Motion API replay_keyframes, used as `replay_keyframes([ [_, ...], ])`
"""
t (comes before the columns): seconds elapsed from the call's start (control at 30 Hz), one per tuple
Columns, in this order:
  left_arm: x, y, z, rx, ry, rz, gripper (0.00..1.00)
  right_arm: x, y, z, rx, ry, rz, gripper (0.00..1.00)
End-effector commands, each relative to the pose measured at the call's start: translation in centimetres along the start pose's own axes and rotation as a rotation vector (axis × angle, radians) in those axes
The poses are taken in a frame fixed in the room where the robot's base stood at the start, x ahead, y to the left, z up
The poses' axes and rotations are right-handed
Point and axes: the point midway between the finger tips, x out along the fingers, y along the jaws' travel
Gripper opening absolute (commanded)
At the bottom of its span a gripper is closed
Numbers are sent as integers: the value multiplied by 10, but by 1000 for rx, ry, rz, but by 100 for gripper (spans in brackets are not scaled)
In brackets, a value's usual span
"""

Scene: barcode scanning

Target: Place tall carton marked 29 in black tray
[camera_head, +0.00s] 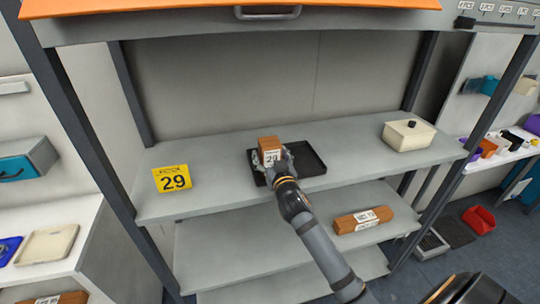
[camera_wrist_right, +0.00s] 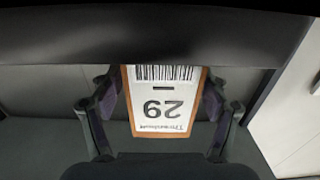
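The tall carton (camera_head: 269,145) is brown with a white label reading 29 and stands upright at the black tray (camera_head: 312,162) on the upper shelf. My right gripper (camera_head: 275,163) reaches in from the front with its fingers around the carton. In the right wrist view the carton (camera_wrist_right: 163,100) shows its label and barcode upside down between the two fingers of my right gripper (camera_wrist_right: 163,112). Both finger pads appear to press its sides. The carton's base is hidden behind the gripper, so I cannot tell whether it touches the tray floor. My left gripper is not in view.
A cream box with a black knob (camera_head: 408,135) is at the right. A long brown carton (camera_head: 362,220) lies on the shelf below. The orange-edged upper shelf (camera_head: 200,8) overhangs.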

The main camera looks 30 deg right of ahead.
Motion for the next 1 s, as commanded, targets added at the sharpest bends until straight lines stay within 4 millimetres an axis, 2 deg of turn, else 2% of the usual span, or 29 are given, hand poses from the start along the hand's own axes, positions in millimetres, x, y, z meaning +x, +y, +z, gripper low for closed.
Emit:
replay_keyframes([
  [0.23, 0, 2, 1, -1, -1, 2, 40, 0, 0, -1, 0, 1, 0, 79],
  [0.33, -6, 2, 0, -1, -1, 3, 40, 0, 0, -7, 0, 1, 0, 79],
  [0.37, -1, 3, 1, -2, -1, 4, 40, -4, 0, -3, 0, 0, -1, 79],
  [0.8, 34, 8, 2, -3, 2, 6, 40, -101, 0, 0, 0, 0, -1, 79],
  [1.0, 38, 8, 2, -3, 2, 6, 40, -119, 0, -3, 1, 1, 0, 79],
])
